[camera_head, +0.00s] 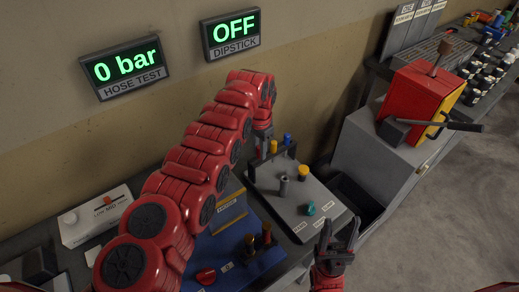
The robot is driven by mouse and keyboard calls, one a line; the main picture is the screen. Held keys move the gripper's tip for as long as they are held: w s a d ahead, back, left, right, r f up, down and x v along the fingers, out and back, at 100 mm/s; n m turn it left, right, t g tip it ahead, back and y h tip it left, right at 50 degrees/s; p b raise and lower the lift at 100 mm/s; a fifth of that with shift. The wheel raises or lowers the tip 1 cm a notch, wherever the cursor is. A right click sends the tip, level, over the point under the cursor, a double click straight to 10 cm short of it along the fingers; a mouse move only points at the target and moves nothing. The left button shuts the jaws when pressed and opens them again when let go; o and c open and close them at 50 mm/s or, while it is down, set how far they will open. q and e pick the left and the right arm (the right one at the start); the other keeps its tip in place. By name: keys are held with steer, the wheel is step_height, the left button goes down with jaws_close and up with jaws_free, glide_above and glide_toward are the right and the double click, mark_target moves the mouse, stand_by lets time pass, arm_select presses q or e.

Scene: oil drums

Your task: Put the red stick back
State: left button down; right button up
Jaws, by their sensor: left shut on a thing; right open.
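My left arm reaches in from the left to the grey panel (328,205). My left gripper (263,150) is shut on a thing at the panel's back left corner. The thing in its jaws is too small and covered to make out. I cannot clearly pick out the red stick. A yellow-topped piece (273,147) and a blue-topped piece (287,140) stand just right of this gripper. The dipstick display (231,35) on the wall reads OFF. My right gripper (337,238) is open and empty, in front of the panel's near right side.
The panel carries a grey cylinder (284,188), a yellow cap (303,173) and a teal knob (310,208). A blue mat (266,259) with small parts lies nearer. A red and yellow box (420,100) with a lever stands right. The hose display (125,68) reads 0 bar.

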arm_select(q)
steer(key=shift+f+b, duration=0.4)
steer(key=shift+f, duration=0.15)
steer(key=c, duration=0.7)
jaws_free()
steer(key=shift+r, duration=0.1)
steer(key=shift+r+p, duration=0.65)
steer(key=shift+p, duration=0.1)
steer(key=shift+w+r, duration=0.1)
steer(key=shift+r, duration=0.25)
step_height(320, 180, up, 8)
steer(key=shift+d+f+b, duration=0.1)
steer(key=shift+f+b, duration=0.05)
steer(key=shift+b, duration=1.1)
step_height(320, 180, up, 4)
steer(key=shift+f+p, duration=0.25)
steer(key=shift+p, duration=0.9)
